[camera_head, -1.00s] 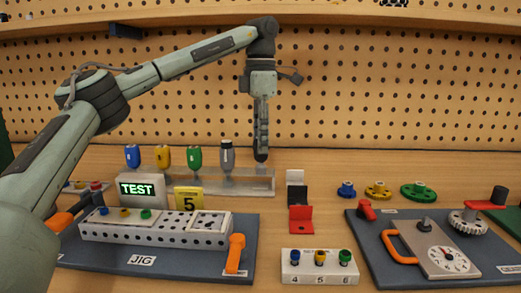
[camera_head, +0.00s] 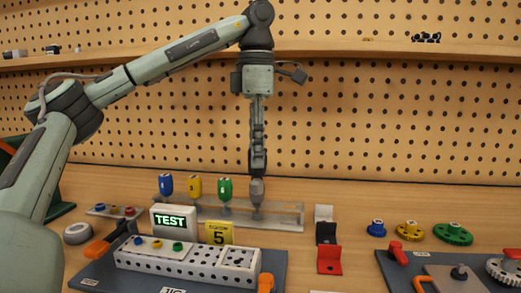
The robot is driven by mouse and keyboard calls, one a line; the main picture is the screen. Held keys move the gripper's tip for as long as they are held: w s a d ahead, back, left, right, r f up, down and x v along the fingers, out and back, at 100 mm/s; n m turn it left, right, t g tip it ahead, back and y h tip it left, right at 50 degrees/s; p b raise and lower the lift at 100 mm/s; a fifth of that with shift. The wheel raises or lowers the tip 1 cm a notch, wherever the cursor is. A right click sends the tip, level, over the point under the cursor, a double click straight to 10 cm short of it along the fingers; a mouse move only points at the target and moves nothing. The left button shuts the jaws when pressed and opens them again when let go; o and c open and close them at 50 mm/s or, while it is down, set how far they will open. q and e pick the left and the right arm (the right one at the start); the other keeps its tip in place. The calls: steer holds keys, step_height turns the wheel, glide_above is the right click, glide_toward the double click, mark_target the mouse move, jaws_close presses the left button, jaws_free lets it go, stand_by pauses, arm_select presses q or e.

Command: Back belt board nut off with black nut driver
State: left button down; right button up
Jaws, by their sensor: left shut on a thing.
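The nut driver with the dark grey handle (camera_head: 257,194) stands upright at the right of the driver rack (camera_head: 288,221). My left gripper (camera_head: 258,174) points straight down over it and is shut on the top of its handle. The driver's lower end is still down at the rack. Blue (camera_head: 166,185), yellow (camera_head: 194,186) and green (camera_head: 225,189) drivers stand to its left. A dark board (camera_head: 395,272) at the lower right carries a red lever and a toothed wheel; it is cut off by the frame, and its nut cannot be made out. My right gripper is not in view.
A jig board (camera_head: 98,273) with a white perforated block (camera_head: 187,262) lies in front of the rack. A TEST display (camera_head: 174,221) and a yellow card (camera_head: 219,233) stand between. A red stand (camera_head: 329,260) and coloured gears (camera_head: 410,230) are right of the rack.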

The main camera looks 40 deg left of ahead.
arm_select(q)
steer(key=c, duration=1.9)
jaws_free()
steer(key=c, duration=0.3)
steer(key=shift+r+p, duration=0.5)
steer(key=shift+r, duration=1.3)
